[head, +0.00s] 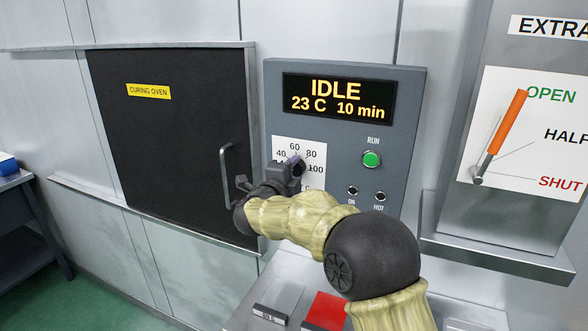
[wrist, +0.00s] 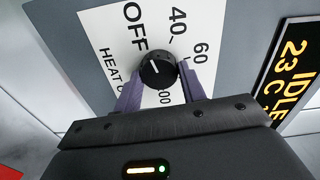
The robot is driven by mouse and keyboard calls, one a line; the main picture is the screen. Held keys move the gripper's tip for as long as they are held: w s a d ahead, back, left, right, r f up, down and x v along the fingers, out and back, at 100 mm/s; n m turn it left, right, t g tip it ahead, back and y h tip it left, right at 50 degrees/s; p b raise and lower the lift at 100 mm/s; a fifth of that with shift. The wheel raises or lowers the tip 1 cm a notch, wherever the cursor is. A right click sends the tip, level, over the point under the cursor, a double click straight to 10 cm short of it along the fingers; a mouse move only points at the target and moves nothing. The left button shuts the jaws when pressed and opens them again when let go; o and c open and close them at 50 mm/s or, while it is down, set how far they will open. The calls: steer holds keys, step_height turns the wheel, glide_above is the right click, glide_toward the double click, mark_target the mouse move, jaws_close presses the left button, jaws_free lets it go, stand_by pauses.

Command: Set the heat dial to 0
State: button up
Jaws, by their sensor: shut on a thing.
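The heat dial (wrist: 158,70) is a round black knob with a white pointer line, on a white scale plate (wrist: 100,35). In the wrist view the pointer lies roughly toward the OFF mark; its exact setting is hard to read. My gripper (wrist: 162,82) has its two purple fingers on opposite sides of the knob, shut on it. In the head view my gripper (head: 293,166) covers most of the knob and the lower left of the scale; 40, 60, 80 and 100 show around it.
Above the dial, a display (head: 338,98) reads IDLE, 23 C, 10 min. A green RUN button (head: 371,159) and the ON and HOT lamps (head: 366,192) are to the right. The oven door handle (head: 228,175) is close on the left. An orange-handled lever (head: 505,125) stands further right.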

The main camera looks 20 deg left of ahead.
steer(key=shift+n, duration=0.6)
steer(key=o, duration=1)
steer(key=shift+a, duration=0.1)
steer(key=shift+c, duration=0.2)
steer(key=shift+s, duration=0.1)
steer(key=s+a+b, duration=0.1)
steer(key=s+b, duration=0.3)
steer(key=s, duration=1.3)
steer(key=shift+a, duration=0.1)
